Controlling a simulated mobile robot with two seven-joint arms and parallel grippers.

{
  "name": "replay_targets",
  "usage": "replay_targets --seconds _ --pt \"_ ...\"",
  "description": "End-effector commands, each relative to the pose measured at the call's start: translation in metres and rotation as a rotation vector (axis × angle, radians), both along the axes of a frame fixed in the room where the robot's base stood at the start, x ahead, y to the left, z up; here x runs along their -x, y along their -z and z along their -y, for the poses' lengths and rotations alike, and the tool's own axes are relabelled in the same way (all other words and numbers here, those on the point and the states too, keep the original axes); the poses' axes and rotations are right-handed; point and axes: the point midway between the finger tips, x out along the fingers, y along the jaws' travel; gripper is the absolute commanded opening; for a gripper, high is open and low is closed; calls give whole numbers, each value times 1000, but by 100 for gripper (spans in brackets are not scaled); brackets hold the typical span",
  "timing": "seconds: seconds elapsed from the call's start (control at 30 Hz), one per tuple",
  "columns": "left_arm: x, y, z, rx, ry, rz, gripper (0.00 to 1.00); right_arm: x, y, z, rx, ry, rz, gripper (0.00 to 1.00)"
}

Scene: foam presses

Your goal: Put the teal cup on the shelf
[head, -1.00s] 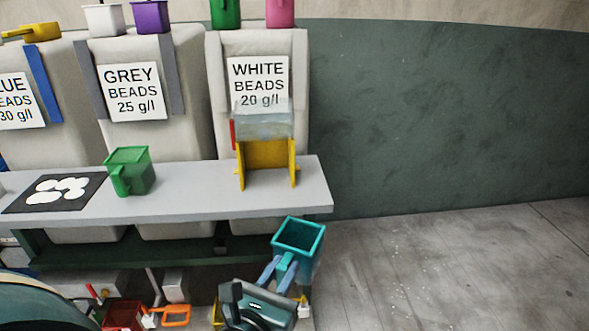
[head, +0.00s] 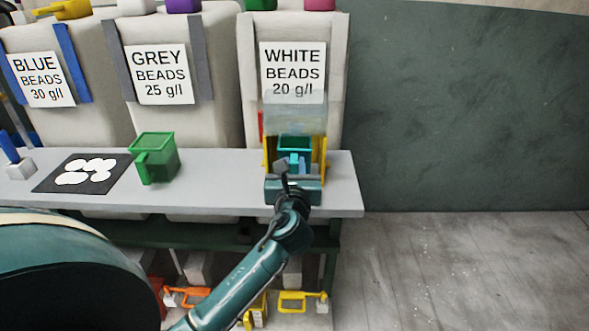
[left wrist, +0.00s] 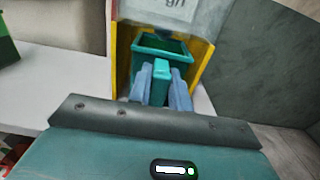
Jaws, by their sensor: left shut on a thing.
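The teal cup (head: 295,142) is upright between the yellow side walls of a stand on the grey bench, under a clear hopper. My left gripper (head: 297,164) is shut on the cup's handle from the near side. In the left wrist view the teal cup (left wrist: 150,49) shows empty inside, as far as I can see, and the blue-grey fingers of my left gripper (left wrist: 162,82) lie on either side of the handle. Whether the cup's base touches anything is hidden. My right gripper is not in view.
The yellow stand (head: 322,158) closely flanks the cup, with the clear hopper (head: 296,112) above. A green cup (head: 157,158) and a black mat (head: 82,173) are left on the grey bench (head: 222,187). Orange and yellow-handled items lie below. The floor at right is clear.

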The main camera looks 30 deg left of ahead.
Motion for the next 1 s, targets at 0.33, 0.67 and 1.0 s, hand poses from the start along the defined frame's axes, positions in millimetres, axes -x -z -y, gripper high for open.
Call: replay_targets --seconds 0.33,0.67,1.0 --pt "-34 4 -21 1 0 0 0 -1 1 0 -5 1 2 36" --pt "-34 36 -21 0 1 0 0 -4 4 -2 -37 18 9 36" --pt "-34 39 -20 0 1 -1 22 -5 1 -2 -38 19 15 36"
